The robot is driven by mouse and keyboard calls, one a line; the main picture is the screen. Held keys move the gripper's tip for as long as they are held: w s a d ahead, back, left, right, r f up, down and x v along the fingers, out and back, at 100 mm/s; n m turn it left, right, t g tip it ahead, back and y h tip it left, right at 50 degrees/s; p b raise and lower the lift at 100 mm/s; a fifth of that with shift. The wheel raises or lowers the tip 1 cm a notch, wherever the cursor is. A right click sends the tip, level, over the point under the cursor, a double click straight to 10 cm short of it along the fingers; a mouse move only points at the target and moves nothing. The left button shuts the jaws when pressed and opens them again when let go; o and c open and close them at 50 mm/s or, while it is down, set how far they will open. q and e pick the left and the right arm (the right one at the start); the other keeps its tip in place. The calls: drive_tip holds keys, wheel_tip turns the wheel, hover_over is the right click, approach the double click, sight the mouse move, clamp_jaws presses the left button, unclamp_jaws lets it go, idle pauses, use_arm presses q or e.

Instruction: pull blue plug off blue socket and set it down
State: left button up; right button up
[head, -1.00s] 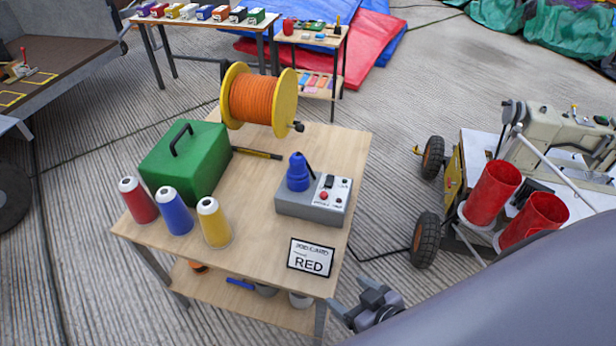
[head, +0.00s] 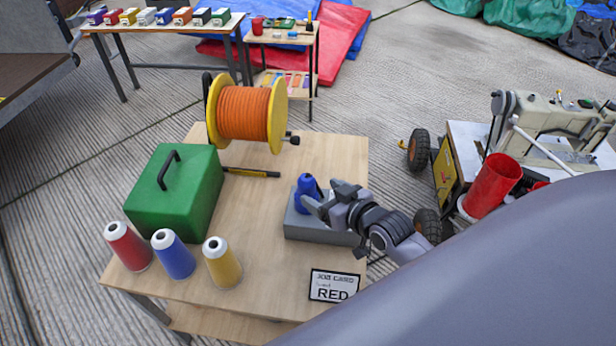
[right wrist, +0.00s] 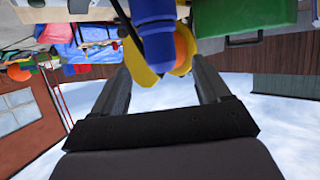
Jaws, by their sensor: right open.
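The blue plug (head: 304,193) stands upright on the grey socket box (head: 304,230) on the wooden table. The blue socket itself cannot be made out beneath it. My right gripper (head: 322,194) is open, with its fingertips close to the plug's right side. The gripper and wrist cover much of the box's top. In the right wrist view the blue plug (right wrist: 153,28) shows at the top, in line with the gap between the open fingers (right wrist: 160,75). I cannot tell whether they touch it. My left gripper is not in view.
An orange cable reel (head: 244,112), a green toolbox (head: 172,192) and a black-yellow pencil-like tool (head: 250,172) share the table (head: 262,255). Red, blue and yellow thread cones (head: 173,256) line its front left, and a card reading RED (head: 334,286) lies at the front. Bare tabletop lies left of the box.

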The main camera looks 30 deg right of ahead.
sight(312, 187)
drive_tip(key=shift+w, duration=0.45)
drive_tip(key=shift+b+x, duration=0.4)
drive_tip(key=shift+x, duration=2.85)
drive_tip(key=shift+a, duration=0.1)
drive_tip(key=shift+r, duration=0.1)
drive_tip(key=c, duration=1.1)
